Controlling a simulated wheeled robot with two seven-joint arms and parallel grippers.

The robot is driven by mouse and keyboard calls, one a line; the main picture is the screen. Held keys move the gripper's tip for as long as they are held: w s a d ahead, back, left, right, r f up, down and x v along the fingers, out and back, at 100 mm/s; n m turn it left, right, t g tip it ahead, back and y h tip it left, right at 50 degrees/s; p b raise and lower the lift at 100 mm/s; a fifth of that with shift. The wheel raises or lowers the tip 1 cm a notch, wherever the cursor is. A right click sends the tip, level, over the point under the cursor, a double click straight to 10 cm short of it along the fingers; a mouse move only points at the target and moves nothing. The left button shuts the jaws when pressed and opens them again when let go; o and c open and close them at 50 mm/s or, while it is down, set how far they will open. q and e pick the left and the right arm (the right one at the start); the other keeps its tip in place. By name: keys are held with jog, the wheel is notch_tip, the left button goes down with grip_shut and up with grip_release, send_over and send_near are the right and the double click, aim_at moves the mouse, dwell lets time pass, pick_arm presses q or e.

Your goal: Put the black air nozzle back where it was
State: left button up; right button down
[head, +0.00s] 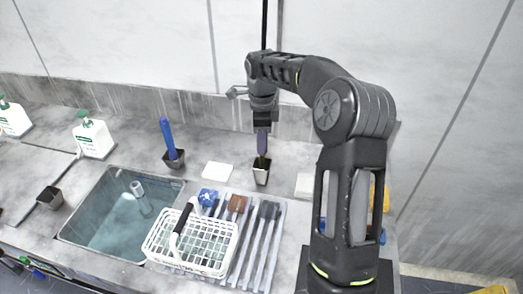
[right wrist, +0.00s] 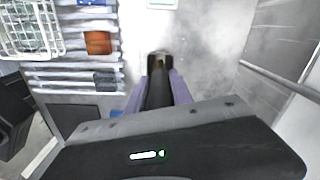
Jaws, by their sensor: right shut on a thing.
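My right gripper (head: 262,150) points down over the counter. In the right wrist view its two purple fingers (right wrist: 161,92) are shut on the black air nozzle (right wrist: 159,95), a dark rod running away from the camera. My left gripper is not in view.
A blue-handled tool (head: 167,135) stands in a similar holder (head: 174,160) to the left. A white basket (head: 190,262) sits beside the water-filled sink (head: 75,238). Several blocks lie on a ribbed rack (head: 262,255). White pads (head: 217,170) lie nearby. The wall is close behind.

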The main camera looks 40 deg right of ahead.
notch_tip(320, 180, down, 3)
jog(key=shift+f+p, duration=0.1)
jog(key=shift+p, duration=0.4)
jog(key=shift+f, duration=0.25)
jog(key=shift+f, duration=0.15)
jog(key=c, duration=1.1)
grip_release()
